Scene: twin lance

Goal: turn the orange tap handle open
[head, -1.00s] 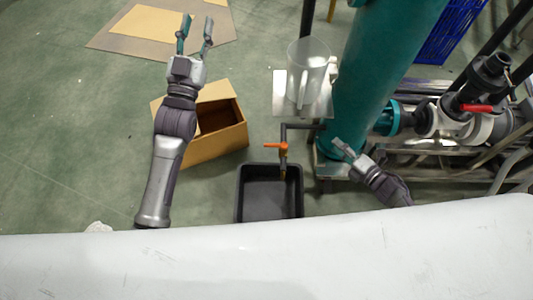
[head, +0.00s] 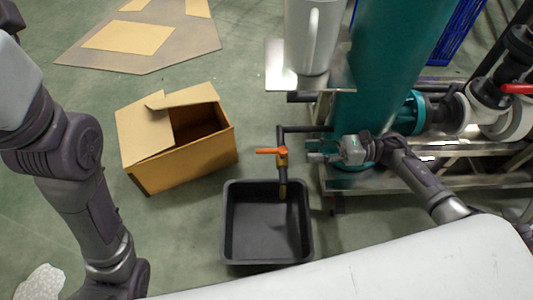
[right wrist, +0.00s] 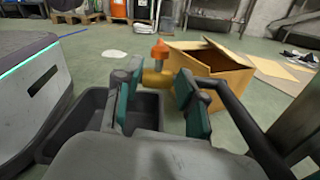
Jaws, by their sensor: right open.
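The orange tap handle (head: 269,151) sits on top of a brass tap on a dark pipe, above a black tub (head: 232,225). In the right wrist view the orange handle (right wrist: 160,49) and the brass tap body (right wrist: 156,77) show between and beyond my fingers. My right gripper (head: 312,151) is just right of the tap, pointing left at it, open and apart from the handle as far as I can see. It also shows open in the right wrist view (right wrist: 160,95). My left arm runs up the left side of the head view; its gripper is out of the picture.
An open cardboard box (head: 185,160) stands left of the tap. A large teal column (head: 385,70) and pipework with a red lever (head: 516,88) are at the right.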

